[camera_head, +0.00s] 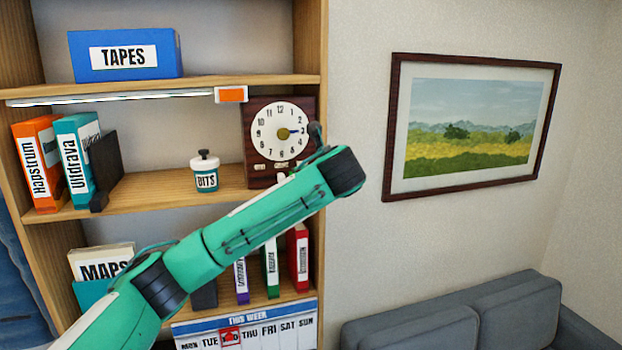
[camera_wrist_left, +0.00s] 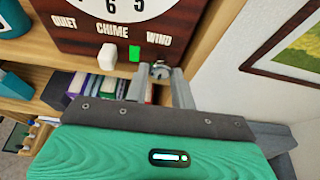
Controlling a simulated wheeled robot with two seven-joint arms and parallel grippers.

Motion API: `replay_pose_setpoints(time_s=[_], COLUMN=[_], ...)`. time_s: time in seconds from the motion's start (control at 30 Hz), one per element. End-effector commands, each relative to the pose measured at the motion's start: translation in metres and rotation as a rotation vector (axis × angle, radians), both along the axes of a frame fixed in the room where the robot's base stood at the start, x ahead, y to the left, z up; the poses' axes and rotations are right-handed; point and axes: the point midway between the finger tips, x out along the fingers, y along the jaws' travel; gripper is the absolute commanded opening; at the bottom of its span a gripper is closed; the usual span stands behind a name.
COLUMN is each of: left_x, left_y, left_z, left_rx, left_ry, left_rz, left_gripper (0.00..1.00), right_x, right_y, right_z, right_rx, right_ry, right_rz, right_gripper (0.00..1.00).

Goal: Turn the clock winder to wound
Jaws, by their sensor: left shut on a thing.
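The dark wooden clock (camera_head: 251,119) with a round white dial stands on the middle shelf at its right end. In the left wrist view, the lower clock face (camera_wrist_left: 75,38) carries the labels QUIET, CHIME and WIND. Below WIND is a small metal winder (camera_wrist_left: 160,70), partly hidden between the fingers of my left gripper (camera_wrist_left: 161,78). The gripper is shut on the winder. Its exact turn angle is hard to tell. A white switch knob (camera_wrist_left: 108,55) and a green mark (camera_wrist_left: 134,54) sit to its left. In the head view, my arm hides the gripper and the clock's lower right.
Binders (camera_head: 75,160) are farther left, and a light bar (camera_head: 120,98) runs under the shelf above. A framed picture (camera_head: 388,130) hangs on the wall at right, above a grey sofa (camera_head: 420,335).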

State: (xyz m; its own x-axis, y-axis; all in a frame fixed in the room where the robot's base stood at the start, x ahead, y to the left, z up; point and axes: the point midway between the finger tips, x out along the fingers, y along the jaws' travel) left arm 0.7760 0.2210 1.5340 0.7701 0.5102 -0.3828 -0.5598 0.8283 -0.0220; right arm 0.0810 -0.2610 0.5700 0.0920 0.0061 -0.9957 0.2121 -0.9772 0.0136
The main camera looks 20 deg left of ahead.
Motion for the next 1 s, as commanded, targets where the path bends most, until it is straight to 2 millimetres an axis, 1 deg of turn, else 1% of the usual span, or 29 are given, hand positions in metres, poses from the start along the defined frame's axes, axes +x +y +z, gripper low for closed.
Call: replay_pose_setpoints(time_s=[0.03,0.53,0.57,0.6,0.87,1.0], left_x=[0.0005,0.0005,0.0006,0.0005,-0.0001,-0.0068], left_y=[0.0010,0.0009,0.0010,0.0009,-0.0003,-0.0056], left_z=[0.0038,0.0038,0.0038,0.0036,0.0016,0.0029], left_rx=[0.007,0.019,0.019,0.019,0.019,0.018], left_ry=[-0.003,0.006,0.006,0.006,0.009,0.009], left_rz=[0.002,0.001,0.001,0.001,0.000,-0.002], left_gripper=[0.02,0.02,0.31,0.33,0.33,0.33], right_x=[0.0000,0.0000,0.0000,-0.0001,0.0001,0.0001], right_y=[0.0003,-0.0001,-0.0002,-0.0004,-0.0024,-0.0033], right_z=[0.0004,0.0005,0.0005,0.0005,-0.0003,-0.0075], right_rx=[0.000,0.000,0.000,0.000,-0.002,-0.003], right_ry=[0.000,0.000,0.000,0.000,0.001,0.000], right_rz=[0.000,0.000,0.000,0.000,0.001,0.001], right_gripper=[0.00,0.00,0.00,0.00,0.00,0.00])
